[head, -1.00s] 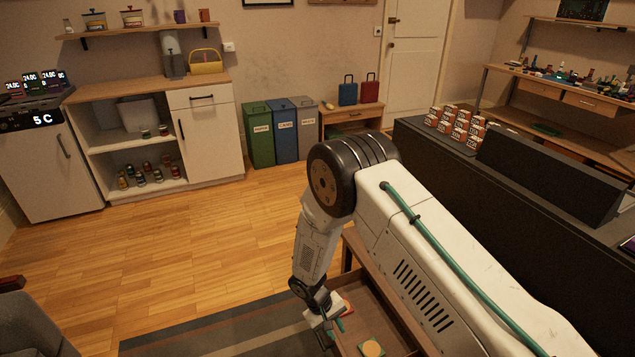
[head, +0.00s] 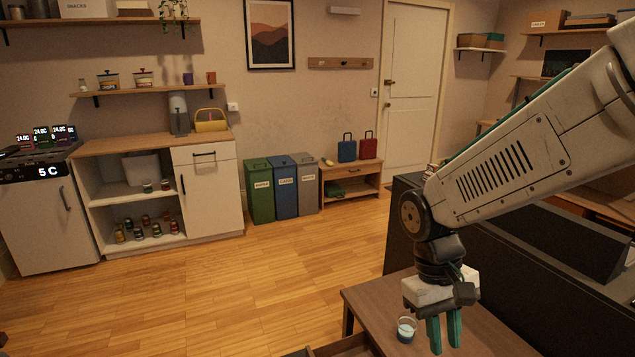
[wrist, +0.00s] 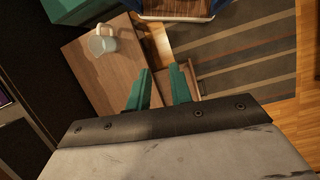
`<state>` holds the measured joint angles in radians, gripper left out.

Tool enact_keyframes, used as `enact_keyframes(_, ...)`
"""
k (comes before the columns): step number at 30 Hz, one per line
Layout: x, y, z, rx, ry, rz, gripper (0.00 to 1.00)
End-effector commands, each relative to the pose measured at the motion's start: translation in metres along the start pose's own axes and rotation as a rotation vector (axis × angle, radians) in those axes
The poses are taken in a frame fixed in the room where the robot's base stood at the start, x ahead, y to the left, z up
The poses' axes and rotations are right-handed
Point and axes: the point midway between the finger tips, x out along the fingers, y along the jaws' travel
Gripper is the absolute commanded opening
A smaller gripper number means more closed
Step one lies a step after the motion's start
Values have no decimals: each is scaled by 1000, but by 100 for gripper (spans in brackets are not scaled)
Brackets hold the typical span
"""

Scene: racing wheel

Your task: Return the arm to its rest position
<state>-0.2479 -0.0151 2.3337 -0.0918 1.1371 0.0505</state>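My arm is raised and bent, with my gripper (head: 444,340) pointing down over the small wooden table in the head view. Its two teal fingers also show in the wrist view (wrist: 160,80), standing apart with nothing between them. My gripper is open and empty. The fingertips are close beside a glass (head: 405,331) on the table, apart from it as far as I can tell. The glass also shows at the upper left of the wrist view (wrist: 101,43).
The small wooden table (head: 378,302) lies below my gripper, with what looks like an open drawer (head: 345,346) at the bottom edge. A long dark counter (head: 500,290) stands to the right. The wooden floor (head: 240,280) to the left is clear. A striped rug (wrist: 245,70) shows in the wrist view.

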Motion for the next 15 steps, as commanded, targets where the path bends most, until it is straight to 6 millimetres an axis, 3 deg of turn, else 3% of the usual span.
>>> enact_keyframes(3, -17, 9, 42, 39, 51, -38, 22)
enact_keyframes(9, -31, 17, 103, 109, 154, -89, 22)
enact_keyframes(15, -40, 23, 143, 190, 296, -111, 22)
